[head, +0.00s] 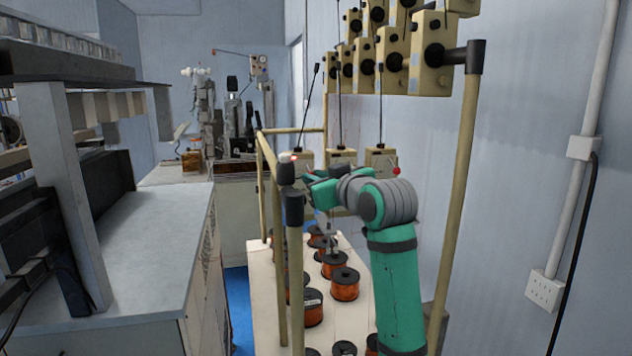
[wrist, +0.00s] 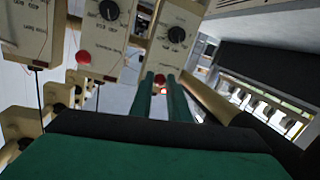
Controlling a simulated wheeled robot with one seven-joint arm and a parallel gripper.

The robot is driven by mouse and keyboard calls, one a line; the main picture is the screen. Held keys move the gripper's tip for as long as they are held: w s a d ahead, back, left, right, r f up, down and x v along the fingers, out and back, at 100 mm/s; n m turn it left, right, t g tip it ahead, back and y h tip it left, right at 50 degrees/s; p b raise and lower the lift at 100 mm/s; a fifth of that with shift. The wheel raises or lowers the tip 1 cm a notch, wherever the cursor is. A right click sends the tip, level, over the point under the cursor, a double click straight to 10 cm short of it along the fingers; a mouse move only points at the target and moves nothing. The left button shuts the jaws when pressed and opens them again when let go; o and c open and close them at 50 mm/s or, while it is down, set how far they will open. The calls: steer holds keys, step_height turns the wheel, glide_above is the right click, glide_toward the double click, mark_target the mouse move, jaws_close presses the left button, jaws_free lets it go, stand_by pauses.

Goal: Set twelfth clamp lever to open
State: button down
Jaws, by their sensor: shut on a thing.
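Three cream tension boxes with dials stand in a row on the frame: a left one (head: 302,156), a middle one (head: 341,157) and a right one (head: 380,158). A red knob (head: 396,171) shows on the right box. My gripper (head: 305,174) reaches left, low in front of the left box. In the wrist view, my green fingers (wrist: 160,79) are nearly together, with a red knob (wrist: 160,77) between their tips, below a dialled box (wrist: 176,36). Another red knob (wrist: 83,57) shows on the neighbouring box (wrist: 108,35). The fingers hide most of the held lever; its exact angle is unclear.
Beige frame posts (head: 295,260) stand close to my arm. Copper wire spools (head: 345,284) stand on the white rack base (head: 263,300) below. More tension boxes (head: 395,55) hang above. A grey bench (head: 150,245) is at left, with blue floor (head: 238,300) between.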

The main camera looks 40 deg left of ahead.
steer(key=shift+w+a+r+m+g+h, duration=0.1)
steer(key=shift+a+r+m+g+h, duration=0.1)
steer(key=shift+r+g+h, duration=0.85)
steer(key=shift+w+a+r+m+g+h, duration=0.1)
steer(key=shift+r+m+g+h, duration=0.1)
steer(key=shift+r+g+h, duration=0.65)
steer(key=shift+w+a+r+m+g+h, duration=0.15)
steer(key=shift+r+g+h, duration=0.45)
steer(key=shift+r+h, duration=0.65)
steer(key=shift+f+h, duration=0.2)
steer(key=shift+h, duration=0.15)
steer(key=c, duration=1.7)
jaws_free()
steer(key=shift+o, duration=0.2)
steer(key=v, duration=1)
steer(key=shift+d+r, duration=0.15)
steer(key=shift+r, duration=0.15)
